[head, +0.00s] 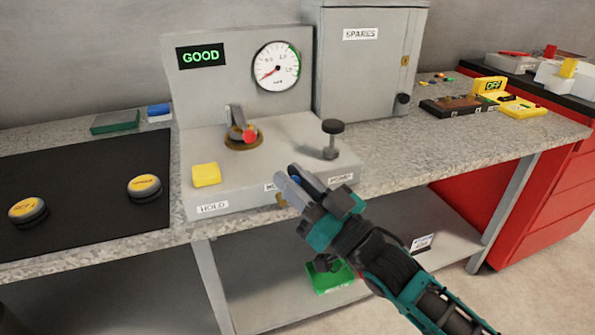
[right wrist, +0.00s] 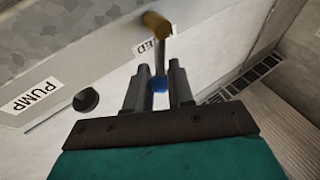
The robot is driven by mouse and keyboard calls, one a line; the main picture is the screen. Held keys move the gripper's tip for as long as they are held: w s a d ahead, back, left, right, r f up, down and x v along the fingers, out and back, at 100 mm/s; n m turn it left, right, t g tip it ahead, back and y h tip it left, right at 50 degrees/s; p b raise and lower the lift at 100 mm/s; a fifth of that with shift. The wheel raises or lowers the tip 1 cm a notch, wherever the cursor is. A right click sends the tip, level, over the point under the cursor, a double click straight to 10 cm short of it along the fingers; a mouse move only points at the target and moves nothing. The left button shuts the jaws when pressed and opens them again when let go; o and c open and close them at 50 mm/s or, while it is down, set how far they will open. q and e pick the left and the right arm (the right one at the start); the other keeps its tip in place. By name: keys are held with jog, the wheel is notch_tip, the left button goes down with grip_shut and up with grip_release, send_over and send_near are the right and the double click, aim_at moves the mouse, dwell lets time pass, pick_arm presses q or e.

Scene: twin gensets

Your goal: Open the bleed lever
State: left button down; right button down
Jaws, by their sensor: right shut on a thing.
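The bleed lever (right wrist: 160,85) is a thin metal rod with a blue knob and a brass pivot (right wrist: 155,23) on the front face of the grey test bench unit (head: 240,188). My right gripper (right wrist: 159,68) is shut on the lever at its blue knob, with one finger on each side. In the head view my right gripper (head: 287,175) is at the unit's front edge and hides most of the lever; the brass pivot (head: 281,200) shows just beneath the fingers. The label beside it is partly covered. My left gripper is not in view.
The unit carries a gauge (head: 277,66), a GOOD display (head: 201,56), a red-knobbed lever (head: 242,134), a yellow button (head: 206,175) and a black pump knob (head: 332,130). A spares cabinet (head: 365,70) stands behind right. Two yellow-topped pucks (head: 145,187) lie on a black mat at left.

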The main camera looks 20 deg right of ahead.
jog(key=shift+a+r+n+g+p, duration=0.3)
jog(key=shift+n+p, duration=0.4)
jog(key=shift+p, duration=0.15)
jog(key=shift+f, duration=0.25)
jog(key=c, duration=1.3)
grip_release()
jog(key=shift+s, duration=0.1)
jog(key=p+v, duration=0.1)
jog(key=v, duration=1.1)
jog(key=shift+s+d, duration=0.3)
